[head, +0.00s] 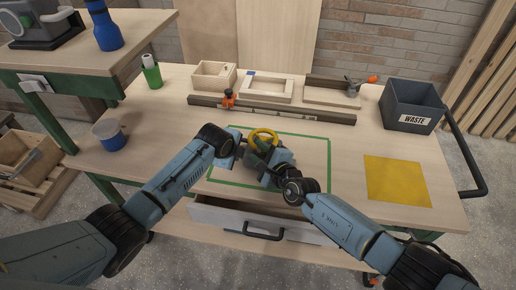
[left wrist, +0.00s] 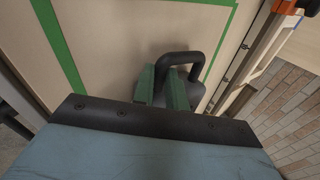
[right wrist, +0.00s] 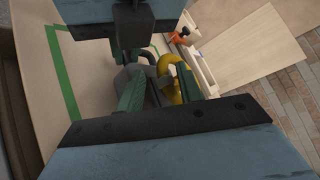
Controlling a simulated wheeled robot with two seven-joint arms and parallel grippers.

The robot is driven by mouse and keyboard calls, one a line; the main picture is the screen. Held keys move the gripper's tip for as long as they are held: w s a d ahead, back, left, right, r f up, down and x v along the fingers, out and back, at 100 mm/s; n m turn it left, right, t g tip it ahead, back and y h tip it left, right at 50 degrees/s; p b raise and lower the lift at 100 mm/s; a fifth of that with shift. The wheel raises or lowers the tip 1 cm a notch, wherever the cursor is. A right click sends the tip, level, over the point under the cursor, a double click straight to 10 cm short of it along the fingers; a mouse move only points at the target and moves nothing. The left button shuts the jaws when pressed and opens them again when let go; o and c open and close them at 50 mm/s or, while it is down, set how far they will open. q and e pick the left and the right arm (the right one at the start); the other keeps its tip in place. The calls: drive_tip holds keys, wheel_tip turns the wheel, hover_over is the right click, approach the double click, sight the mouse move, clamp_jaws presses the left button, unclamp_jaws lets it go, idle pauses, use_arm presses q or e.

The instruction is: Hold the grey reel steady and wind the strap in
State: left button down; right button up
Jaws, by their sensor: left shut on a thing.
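The grey reel (right wrist: 122,82) stands inside the green taped outline on the bench, largely hidden by my grippers. A thick yellow ring (head: 263,136) shows at it; the right wrist view shows the ring too (right wrist: 187,82). A black loop handle (left wrist: 183,58) rises at the reel. My left gripper (left wrist: 172,90) has its green fingers close together on the reel's black handle. My right gripper (right wrist: 160,92) is at the reel on the near right, its green fingers apart with the yellow ring close by the right one. I cannot make out a loose strap.
A drawer (head: 265,222) below the bench's front edge stands partly open. A yellow mat (head: 397,181) and a grey waste bin (head: 410,107) are at right. A long rail (head: 290,113) with an orange-handled clamp runs behind. A blue tin (head: 109,136) stands left.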

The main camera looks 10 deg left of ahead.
drive_tip(key=shift+w+a, duration=0.3)
drive_tip(key=shift+w, duration=0.4)
drive_tip(key=shift+c, duration=0.4)
clamp_jaws()
